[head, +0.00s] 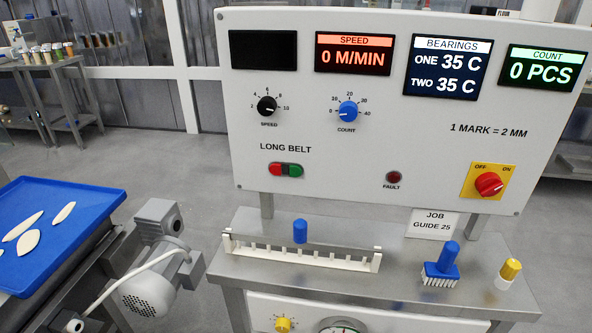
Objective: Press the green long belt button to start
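The control panel (370,215) stands upright in front of me. Its LONG BELT button unit sits at the left, below the label. The green long belt button (296,170) is the right half of that unit, and the red button (275,169) is the left half. The SPEED display (353,54) reads 0 M/MIN and the COUNT display (541,69) reads 0 PCS. Neither of my grippers shows in the head view.
Below the panel, a metal bench holds a white comb-like rail (262,250), a blue-handled brush (442,265) and a yellow-capped item (508,274). A blue tray (85,200) with pale dough pieces and a motor (150,290) stand at the left.

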